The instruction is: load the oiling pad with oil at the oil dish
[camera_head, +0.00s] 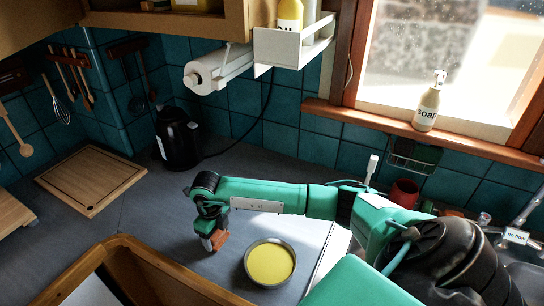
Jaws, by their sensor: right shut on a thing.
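The oil dish (247,272) is a round grey bowl filled with yellow oil, on the dark counter at the lower middle. My right arm reaches in from the right, and its gripper (213,240) points down just left of the dish and behind it. The right gripper is shut on a small orange-brown block, which looks like the oiling pad (221,238). The pad is apart from the dish in the picture. I cannot tell whether it touches the counter, and its underside is hidden. My left gripper is not in view.
A wooden box (151,262) stands at the lower left, close to the dish. A black kettle (178,140) stands against the tiled wall, and a cutting board (92,180) lies at the left. A red mug (404,193) is behind my right arm. The counter between kettle and gripper is clear.

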